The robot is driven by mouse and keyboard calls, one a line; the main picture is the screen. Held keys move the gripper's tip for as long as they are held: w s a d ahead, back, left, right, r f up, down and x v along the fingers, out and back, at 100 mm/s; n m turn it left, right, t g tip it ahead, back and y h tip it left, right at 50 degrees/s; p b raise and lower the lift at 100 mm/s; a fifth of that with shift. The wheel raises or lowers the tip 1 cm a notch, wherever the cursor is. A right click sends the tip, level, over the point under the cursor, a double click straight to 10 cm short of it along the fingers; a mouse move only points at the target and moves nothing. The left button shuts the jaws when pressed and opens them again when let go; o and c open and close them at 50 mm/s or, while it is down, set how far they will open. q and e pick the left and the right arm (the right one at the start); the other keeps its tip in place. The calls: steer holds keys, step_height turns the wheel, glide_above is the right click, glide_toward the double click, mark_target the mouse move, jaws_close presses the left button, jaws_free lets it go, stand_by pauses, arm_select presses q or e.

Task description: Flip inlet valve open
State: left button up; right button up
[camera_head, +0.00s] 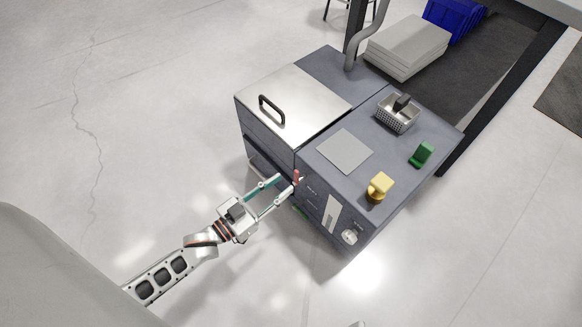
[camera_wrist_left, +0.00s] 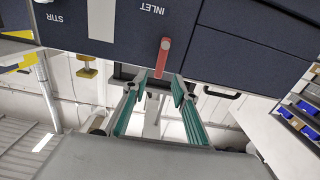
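The inlet valve's red handle (camera_head: 296,177) stands at the front face of the grey machine (camera_head: 330,180), near its left corner. In the left wrist view the red handle (camera_wrist_left: 164,55) sits beside the INLET label, with its end toward the gap between my fingers. My left gripper (camera_head: 284,184) is open, its teal-padded fingers pointing at the handle. In the left wrist view the fingertips (camera_wrist_left: 160,82) lie on either side of the handle's end; I cannot tell whether they touch it.
The machine top holds a steel lid (camera_head: 295,95) with a black handle, a metal basket (camera_head: 398,115), a green part (camera_head: 422,154) and a yellow knob (camera_head: 380,185). A round dial (camera_head: 349,237) is on the front face. The floor at left is clear.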

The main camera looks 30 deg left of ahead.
arm_select(q)
steer(key=shift+v, duration=2.65)
